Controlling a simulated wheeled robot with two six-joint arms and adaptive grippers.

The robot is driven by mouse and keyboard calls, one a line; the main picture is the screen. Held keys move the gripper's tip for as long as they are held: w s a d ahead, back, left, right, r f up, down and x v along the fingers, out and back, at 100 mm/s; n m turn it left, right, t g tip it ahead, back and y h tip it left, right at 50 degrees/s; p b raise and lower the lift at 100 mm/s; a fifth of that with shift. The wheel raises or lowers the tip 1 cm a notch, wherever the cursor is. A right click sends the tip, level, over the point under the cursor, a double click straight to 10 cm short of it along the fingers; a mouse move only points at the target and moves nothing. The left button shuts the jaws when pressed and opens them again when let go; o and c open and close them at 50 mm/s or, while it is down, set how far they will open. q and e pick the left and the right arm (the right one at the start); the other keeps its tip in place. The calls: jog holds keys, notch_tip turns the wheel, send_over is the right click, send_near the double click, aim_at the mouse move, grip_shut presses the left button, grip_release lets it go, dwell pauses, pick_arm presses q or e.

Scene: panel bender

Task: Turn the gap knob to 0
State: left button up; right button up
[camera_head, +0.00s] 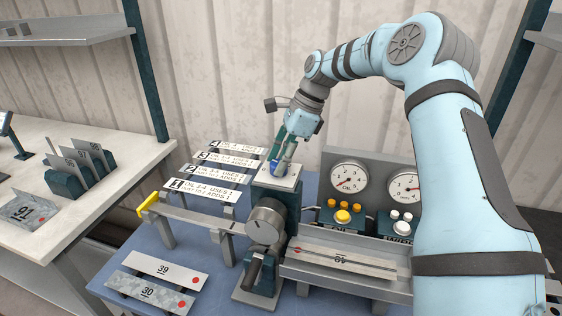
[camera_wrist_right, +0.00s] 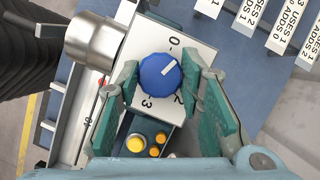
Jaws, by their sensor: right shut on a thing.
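The gap knob is blue (camera_wrist_right: 158,80) and sits on a white dial plate (camera_wrist_right: 190,40) marked with numbers. Its white pointer line aims to the upper right in the wrist view, to the right of the 0 mark. The 2 and 3 show below the knob; the right finger covers part of the scale between 0 and 2. My right gripper (camera_wrist_right: 161,76) has its green fingers on both sides of the knob, shut on it. In the head view the right gripper (camera_head: 283,157) reaches down onto the knob (camera_head: 274,168) atop the machine's post. My left gripper is out of view.
Two gauges (camera_head: 349,178) with buttons (camera_head: 342,216) stand right of the post. Label strips (camera_head: 204,190) lie left, and numbered plates (camera_head: 158,268) in front. A side table (camera_head: 90,215) holds more plates.

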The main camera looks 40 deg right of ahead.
jog(key=shift+w+r+n+g+p, duration=0.1)
jog(key=shift+r+n+g+p, duration=0.2)
jog(key=shift+n+p, duration=0.4)
jog(key=n+p, duration=0.2)
jog(key=p, duration=0.2)
jog(key=shift+d+r+g, duration=0.1)
jog(key=shift+g, duration=0.3)
jog(key=shift+w+f+n+p, duration=0.1)
jog(key=shift+f+n+p, duration=0.1)
jog(key=shift+n+p, duration=0.45)
jog(key=o, duration=1.2)
jog(key=shift+f+y, duration=0.15)
jog(key=shift+y, duration=0.15)
jog(key=shift+c, duration=0.2)
